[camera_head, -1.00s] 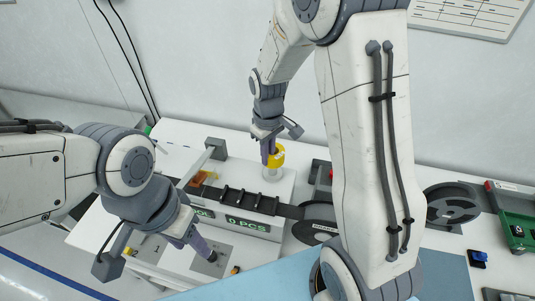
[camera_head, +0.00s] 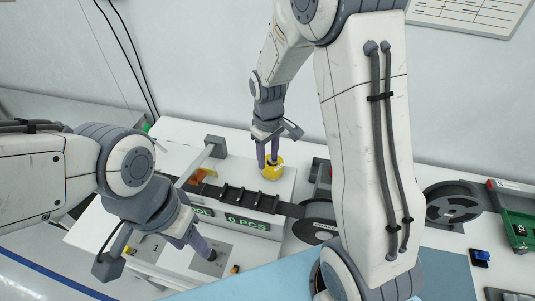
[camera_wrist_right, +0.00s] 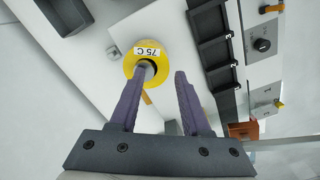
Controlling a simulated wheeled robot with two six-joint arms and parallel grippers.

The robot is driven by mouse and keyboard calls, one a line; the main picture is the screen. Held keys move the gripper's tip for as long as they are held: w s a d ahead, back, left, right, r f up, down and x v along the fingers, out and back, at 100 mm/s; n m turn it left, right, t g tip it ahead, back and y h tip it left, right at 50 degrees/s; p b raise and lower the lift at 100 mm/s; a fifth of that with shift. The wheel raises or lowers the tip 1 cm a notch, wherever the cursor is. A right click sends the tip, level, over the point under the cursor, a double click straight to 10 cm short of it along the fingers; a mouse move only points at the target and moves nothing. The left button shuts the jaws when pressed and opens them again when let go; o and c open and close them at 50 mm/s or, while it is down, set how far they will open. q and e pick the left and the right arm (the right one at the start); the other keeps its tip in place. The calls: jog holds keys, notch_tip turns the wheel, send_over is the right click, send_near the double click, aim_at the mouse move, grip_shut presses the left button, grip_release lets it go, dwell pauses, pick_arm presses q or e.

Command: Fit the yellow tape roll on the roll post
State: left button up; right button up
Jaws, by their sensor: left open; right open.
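The yellow tape roll (camera_head: 272,173) lies low on the white machine top in the head view, around the roll post. In the right wrist view the yellow roll (camera_wrist_right: 136,53) has a "75 C" label, and the grey roll post (camera_wrist_right: 149,70) shows inside its hole. My right gripper (camera_head: 268,163) is open just above the roll; its fingers (camera_wrist_right: 161,74) stand apart in the wrist view, one overlapping the roll's near edge. My left gripper (camera_head: 210,254) is open and empty over the front panel, far from the roll.
A dark carrier track (camera_head: 245,200) and a "0 PCS" display (camera_head: 247,222) lie in front of the roll. A dark reel (camera_head: 315,231) is to its right. A green tray (camera_head: 517,225) stands at the far right.

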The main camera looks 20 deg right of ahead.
aim_at(268, 166)
pick_arm(q)
notch_tip(268, 166, down, 3)
jog(key=b, duration=0.2)
jog(key=shift+r+b, duration=0.1)
jog(key=shift+b, duration=0.25)
pick_arm(e)
notch_tip(268, 166, up, 10)
jog(key=shift+r, duration=0.25)
